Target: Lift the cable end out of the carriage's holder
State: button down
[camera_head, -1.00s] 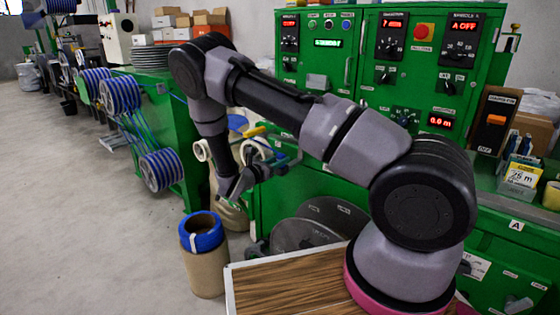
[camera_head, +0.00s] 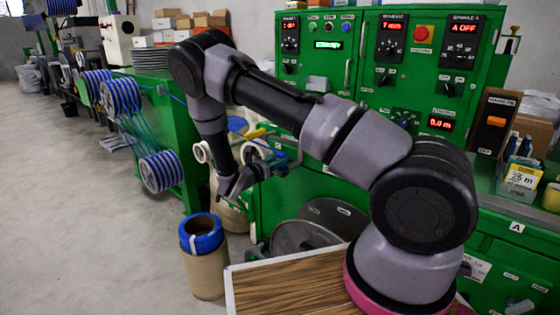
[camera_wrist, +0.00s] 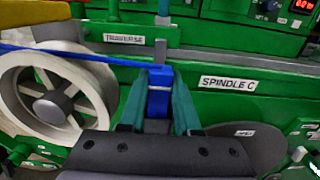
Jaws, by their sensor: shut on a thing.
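In the wrist view, the blue cable (camera_wrist: 100,57) runs in from the left to its blue end (camera_wrist: 159,92), which has a pale band across it. The teal fingers of my gripper (camera_wrist: 158,112) are shut on this end from both sides. A grey upright piece (camera_wrist: 160,52), seemingly part of the carriage's holder, stands just behind the cable end under the TRAVERSE label. I cannot tell whether the end still touches the holder. In the head view, my gripper (camera_head: 236,186) is beside the green machine, and the cable end is too small to make out.
A white reel (camera_wrist: 55,95) stands close on the left in the wrist view, and a grey disc (camera_wrist: 245,145) below SPINDLE C on the right. In the head view, a brown drum with a blue coil (camera_head: 202,236) stands below my gripper. Open floor lies left.

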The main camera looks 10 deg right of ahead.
aim_at(280, 154)
jog(key=shift+r, duration=0.5)
dwell(0.5)
jog(key=shift+r, duration=2.7)
